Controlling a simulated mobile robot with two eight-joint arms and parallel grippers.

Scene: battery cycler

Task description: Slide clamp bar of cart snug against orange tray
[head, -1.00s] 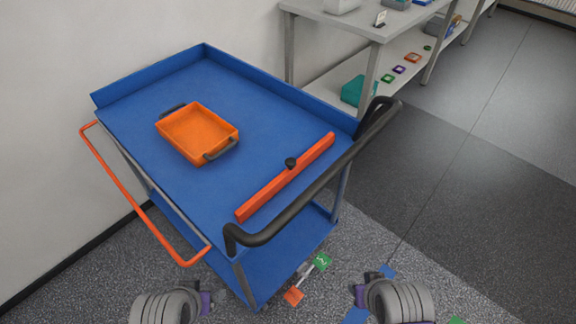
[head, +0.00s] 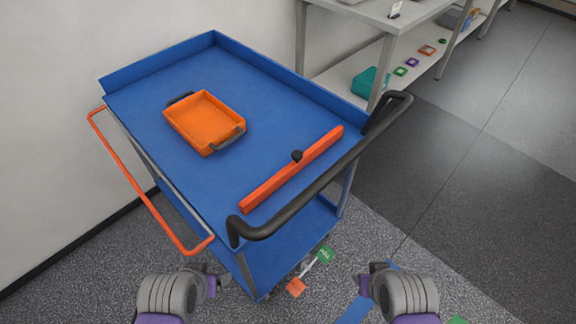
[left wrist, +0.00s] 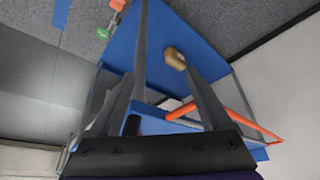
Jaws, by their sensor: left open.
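The blue cart (head: 140,90) stands ahead of me. The orange tray (head: 204,124), with dark handles, rests on its top towards the left. The orange clamp bar (head: 270,184) with a black knob (head: 297,156) lies across the top near the black push handle (head: 300,208). A clear strip of blue surface separates bar and tray. My left gripper (head: 218,282) is low in front of the cart, touching neither; the left wrist view shows its two fingers (left wrist: 168,50) apart and empty. My right gripper (head: 366,283) is low at the right, clear of the cart; its jaw opening is unclear.
An orange side rail (head: 140,180) runs along the cart's left side. A brown block (left wrist: 175,58) shows beyond my left fingers in the left wrist view. Grey shelving (head: 385,55) stands behind right. Small coloured pieces lie on the floor in front. Open floor spreads to the right.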

